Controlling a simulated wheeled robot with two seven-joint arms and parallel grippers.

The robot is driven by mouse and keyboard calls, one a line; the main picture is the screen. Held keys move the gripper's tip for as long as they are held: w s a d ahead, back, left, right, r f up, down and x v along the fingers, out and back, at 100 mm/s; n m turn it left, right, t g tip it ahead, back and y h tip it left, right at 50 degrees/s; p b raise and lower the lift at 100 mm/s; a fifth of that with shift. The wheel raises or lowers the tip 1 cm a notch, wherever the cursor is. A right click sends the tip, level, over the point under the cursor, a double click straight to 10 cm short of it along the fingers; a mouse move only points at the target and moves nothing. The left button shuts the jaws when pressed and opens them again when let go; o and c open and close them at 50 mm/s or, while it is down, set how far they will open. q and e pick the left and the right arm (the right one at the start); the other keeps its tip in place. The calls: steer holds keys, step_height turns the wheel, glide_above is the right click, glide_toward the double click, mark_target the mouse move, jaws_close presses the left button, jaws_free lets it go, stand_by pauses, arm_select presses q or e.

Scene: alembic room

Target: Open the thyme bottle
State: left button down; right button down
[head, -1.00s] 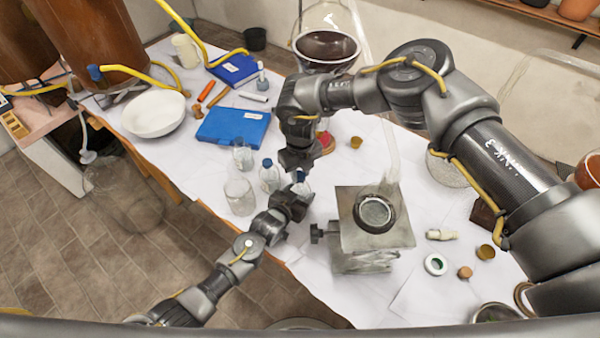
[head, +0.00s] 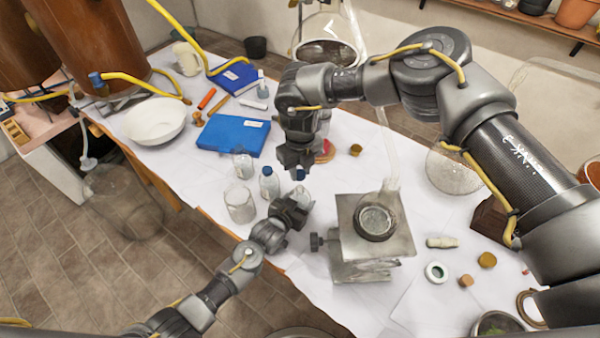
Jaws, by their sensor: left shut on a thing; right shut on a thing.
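A small clear glass bottle (head: 303,194) stands upright between my two grippers in the head view. Its label cannot be read, so I cannot confirm that it is the thyme. My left gripper (head: 298,205) is shut on the bottle's body from the front. My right gripper (head: 298,169) comes from above and is shut on the blue cap (head: 300,175). The cap is directly over the bottle's mouth. The fingers partly hide both, and I cannot tell for sure whether the cap still touches the neck.
Another blue-capped bottle (head: 269,184) stands just left, with a clear jar (head: 239,203) and a glass bottle (head: 243,165) beside it. A metal lab jack (head: 357,255) is close on the right. A blue box (head: 232,136) lies behind. The table's front edge is near.

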arm_select(q)
steer(key=shift+c, duration=1.5)
jaws_free()
steer(key=shift+f, duration=0.1)
steer(key=shift+s+a, duration=0.1)
